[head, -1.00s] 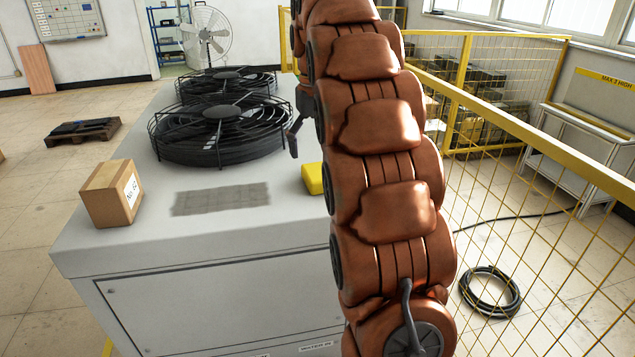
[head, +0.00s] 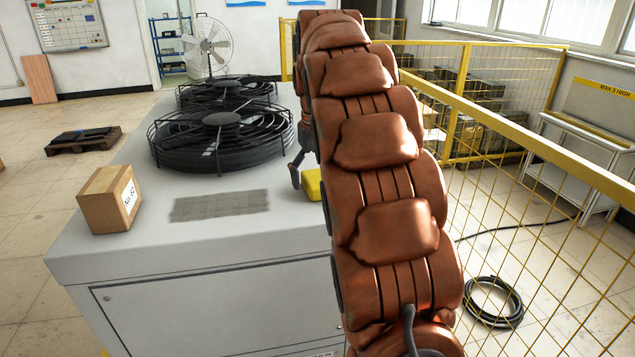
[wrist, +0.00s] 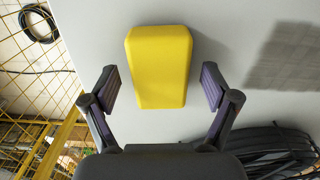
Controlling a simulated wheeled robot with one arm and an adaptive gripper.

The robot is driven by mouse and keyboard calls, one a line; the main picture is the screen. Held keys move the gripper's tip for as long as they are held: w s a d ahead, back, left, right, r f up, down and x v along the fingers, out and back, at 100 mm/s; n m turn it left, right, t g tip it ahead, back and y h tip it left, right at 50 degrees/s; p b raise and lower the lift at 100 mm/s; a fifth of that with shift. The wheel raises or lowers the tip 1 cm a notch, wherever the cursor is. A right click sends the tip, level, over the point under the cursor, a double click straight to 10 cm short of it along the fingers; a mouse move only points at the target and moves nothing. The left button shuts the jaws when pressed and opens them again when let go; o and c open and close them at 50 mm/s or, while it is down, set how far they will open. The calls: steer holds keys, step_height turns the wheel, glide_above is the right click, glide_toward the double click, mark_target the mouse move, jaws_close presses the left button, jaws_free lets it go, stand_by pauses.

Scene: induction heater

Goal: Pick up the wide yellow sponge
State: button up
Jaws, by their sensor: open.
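The yellow sponge (head: 312,185) lies on the light grey top of the heater unit (head: 225,240), partly hidden behind my arm in the head view. In the wrist view the sponge (wrist: 159,66) is a plain yellow block, with its long side running up the picture. My gripper (wrist: 158,88) is open, with one finger on each side of the sponge and a gap to both. The fingers reach alongside its lower part. In the head view one finger of my gripper (head: 295,175) shows just left of the sponge; the rest is hidden by my arm.
Two black caged fans (head: 220,135) stand behind the sponge on the unit. A cardboard box (head: 110,199) sits at the left, and a grey mesh patch (head: 219,205) lies between. A yellow fence (head: 530,190) runs along the right.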

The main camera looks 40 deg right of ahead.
mark_target(318, 177)
steer(key=c, duration=1)
steer(key=shift+r, duration=0.1)
steer(key=shift+r+b, duration=0.7)
steer(key=shift+r, duration=0.9)
steer(key=w+a, duration=0.2)
steer(key=a, duration=0.3)
steer(key=w+a+p, duration=0.1)
steer(key=w+a, duration=0.1)
steer(key=a, duration=0.4)
steer(key=w+a, duration=0.3)
steer(key=a, duration=0.2)
steer(key=shift+a+p, duration=0.3)
steer(key=shift+p, duration=0.05)
